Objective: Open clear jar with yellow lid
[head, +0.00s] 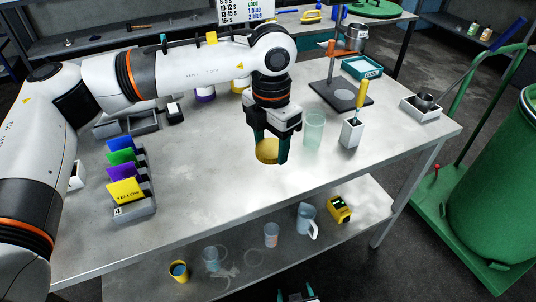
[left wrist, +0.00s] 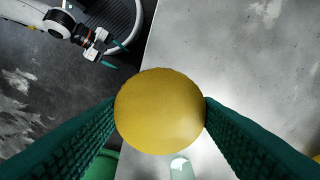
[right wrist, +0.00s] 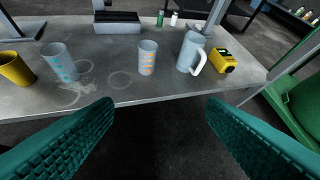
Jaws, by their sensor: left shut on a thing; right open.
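My left gripper (head: 270,150) is shut on a round yellow lid (head: 267,152), held above the table. The lid fills the middle of the left wrist view (left wrist: 160,112), between the green fingers. A clear, greenish jar (head: 314,128) stands upright on the table just right of the left gripper, apart from the lid, and shows no lid on top. It seems to show partly below the lid in the left wrist view (left wrist: 181,167). My right gripper (right wrist: 160,105) is open and empty, low in front of the table; its tips show at the bottom of the head view.
A white holder (head: 351,133) with a yellow-handled tool stands right of the jar, near a stand (head: 340,94). A rack of coloured cards (head: 125,180) is at left. The lower shelf holds cups, a pitcher (right wrist: 191,52) and a yellow device (right wrist: 223,62). The table's front middle is clear.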

